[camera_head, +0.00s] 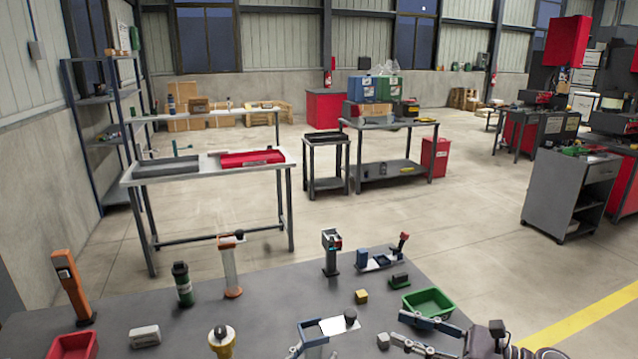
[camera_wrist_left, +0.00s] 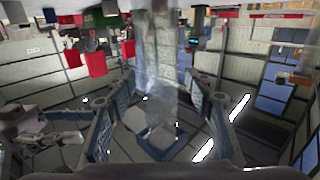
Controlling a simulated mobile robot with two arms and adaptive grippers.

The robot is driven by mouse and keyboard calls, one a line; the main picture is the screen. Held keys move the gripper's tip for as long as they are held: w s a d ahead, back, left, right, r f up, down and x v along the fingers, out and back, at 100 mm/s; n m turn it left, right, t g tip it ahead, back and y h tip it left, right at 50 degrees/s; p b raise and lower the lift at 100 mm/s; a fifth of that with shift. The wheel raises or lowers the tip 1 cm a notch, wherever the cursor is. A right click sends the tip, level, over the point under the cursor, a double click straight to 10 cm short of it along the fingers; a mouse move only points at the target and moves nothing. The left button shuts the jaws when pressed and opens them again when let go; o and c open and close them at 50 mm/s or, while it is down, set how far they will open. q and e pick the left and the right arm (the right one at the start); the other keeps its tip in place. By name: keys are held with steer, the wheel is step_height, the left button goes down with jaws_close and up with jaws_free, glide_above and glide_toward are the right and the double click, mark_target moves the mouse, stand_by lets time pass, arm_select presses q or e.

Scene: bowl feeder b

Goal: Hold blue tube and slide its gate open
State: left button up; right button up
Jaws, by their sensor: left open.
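The blue tube (camera_head: 313,337) stands at the near edge of the table, cut off by the bottom of the head view. In the left wrist view a clear tube (camera_wrist_left: 155,45) runs between the spread fingers of my left gripper (camera_wrist_left: 157,85), which is open; contact cannot be told. Only a small part of that gripper shows beside the tube in the head view. My right gripper (camera_head: 394,329) is open and empty, right of the knob, its fingers pointing left.
A green bin (camera_head: 430,302) stands close behind my right gripper. The middle of the grey table (camera_head: 285,290) is clear.

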arm_select(q)
steer(key=p+v, duration=0.2)
steer(key=v, duration=1.8)
steer(key=shift+w+f, duration=0.1)
